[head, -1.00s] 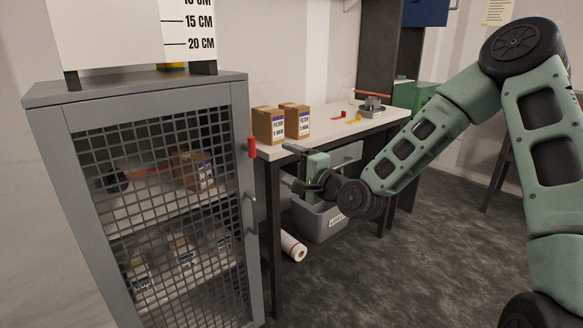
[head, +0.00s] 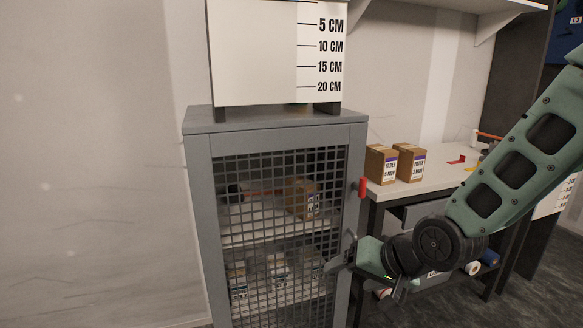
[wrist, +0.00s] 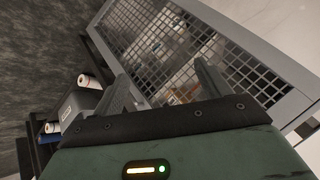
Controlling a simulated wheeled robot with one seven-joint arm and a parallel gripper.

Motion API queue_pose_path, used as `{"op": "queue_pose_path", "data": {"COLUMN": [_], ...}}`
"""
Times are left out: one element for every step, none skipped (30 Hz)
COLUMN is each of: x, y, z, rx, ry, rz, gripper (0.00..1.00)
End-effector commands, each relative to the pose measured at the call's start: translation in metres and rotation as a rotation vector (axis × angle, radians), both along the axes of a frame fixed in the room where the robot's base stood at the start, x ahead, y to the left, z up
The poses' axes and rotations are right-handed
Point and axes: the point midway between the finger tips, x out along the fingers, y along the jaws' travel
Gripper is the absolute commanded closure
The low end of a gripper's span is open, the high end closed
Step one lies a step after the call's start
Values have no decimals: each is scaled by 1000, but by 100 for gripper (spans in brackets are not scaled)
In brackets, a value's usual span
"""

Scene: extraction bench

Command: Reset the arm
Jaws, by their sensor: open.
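My gripper (head: 352,262) is open and empty at the right front edge of the grey mesh-door cabinet (head: 198,170), close to its door. In the wrist view the two fingers of my gripper (wrist: 160,85) stand apart, with the cabinet's mesh door (wrist: 190,40) beyond them. I cannot tell whether a finger touches the door. The door looks shut. My arm reaches in from the right side of the head view.
A red handle (head: 362,187) is on the cabinet's right edge. Filter boxes (head: 381,165) stand on the bench (head: 440,178) at right. A white board with a centimetre scale (head: 255,60) stands on the cabinet. A grey bin (wrist: 72,110) and rolls show in the wrist view. The left floor side is clear.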

Motion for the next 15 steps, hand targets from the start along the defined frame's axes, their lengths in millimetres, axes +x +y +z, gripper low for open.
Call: {"op": "queue_pose_path", "data": {"x": [-25, -40, -61, -76, -91, -111, -126, -140, -157, -169, -181, -194, -202, -209, -217], "y": [7, 9, 9, 8, 8, 5, 3, 1, -2, -4, -7, -10, -12, -13, -16], "z": [15, 19, 25, 30, 36, 44, 50, 56, 64, 69, 74, 80, 84, 87, 91], "rx": [-100, -159, -233, -285, -333, -392, -431, -466, -504, -529, -550, -574, -587, -598, -609], "ry": [21, 42, 69, 88, 108, 134, 155, 173, 198, 215, 231, 251, 262, 274, 286], "rz": [91, 142, 211, 261, 312, 378, 424, 470, 525, 565, 600, 643, 672, 696, 721], "gripper": [24, 24, 24, 24, 24, 24, 24, 24, 24, 24, 24, 24, 24, 24, 24]}}
